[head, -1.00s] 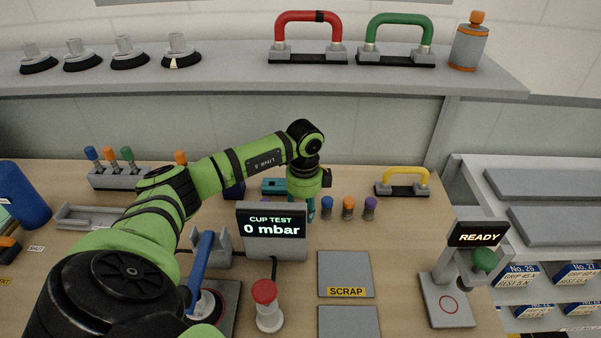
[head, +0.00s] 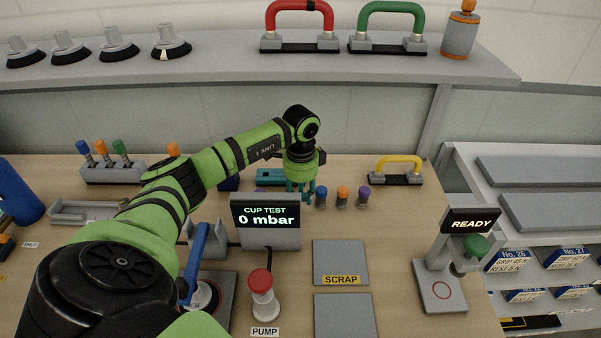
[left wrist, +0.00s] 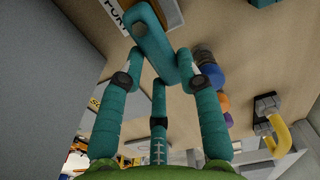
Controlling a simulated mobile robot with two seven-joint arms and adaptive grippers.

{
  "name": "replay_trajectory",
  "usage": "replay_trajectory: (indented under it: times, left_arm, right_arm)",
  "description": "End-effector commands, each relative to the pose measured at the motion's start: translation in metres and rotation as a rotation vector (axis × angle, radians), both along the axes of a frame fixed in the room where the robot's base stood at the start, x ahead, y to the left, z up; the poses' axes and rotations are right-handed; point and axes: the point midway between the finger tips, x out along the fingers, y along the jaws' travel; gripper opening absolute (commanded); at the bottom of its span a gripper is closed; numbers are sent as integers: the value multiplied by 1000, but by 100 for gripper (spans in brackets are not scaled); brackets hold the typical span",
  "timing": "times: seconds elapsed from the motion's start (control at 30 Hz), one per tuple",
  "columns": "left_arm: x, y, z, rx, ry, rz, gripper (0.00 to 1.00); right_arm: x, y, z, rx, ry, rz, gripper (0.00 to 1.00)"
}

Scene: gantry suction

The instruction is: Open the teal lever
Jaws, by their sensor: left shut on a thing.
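The teal lever (head: 268,177) shows in the head view as a short flat bar on the bench, just left of my left gripper (head: 301,190). Its right part is hidden behind the gripper. In the left wrist view, the teal lever (left wrist: 155,52) is a rounded bar running from the top middle down between the teal fingers of my left gripper (left wrist: 168,68). The fingers are shut on its near end, one on each side, with a third finger below. My right gripper is in neither view.
Blue, orange and purple knobs (head: 342,196) stand just right of the gripper. A yellow handle (head: 396,167) lies farther right. The CUP TEST display (head: 266,236) stands in front, reading 0 mbar. A red-topped pump button (head: 262,292) and a grey SCRAP pad (head: 340,257) are nearer.

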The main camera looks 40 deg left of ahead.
Motion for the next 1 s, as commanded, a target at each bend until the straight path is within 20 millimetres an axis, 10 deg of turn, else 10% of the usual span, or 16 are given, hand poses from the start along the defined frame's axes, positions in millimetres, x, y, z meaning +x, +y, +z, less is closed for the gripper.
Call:
replay_trajectory:
  times: [0.23, 0.27, 0.33, 1.0]
  left_arm:
    - [0, 0, 0, -1, 0, 10, 0]
    - [0, 0, 0, -1, 0, 10, 39]
    - [0, 0, 0, -1, -1, 9, 60]
    - [-5, -1, 0, 1, 0, -110, 60]
  right_arm:
    - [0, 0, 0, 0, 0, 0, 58]
    - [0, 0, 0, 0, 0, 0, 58]
    - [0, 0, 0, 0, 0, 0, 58]
    - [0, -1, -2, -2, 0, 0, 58]
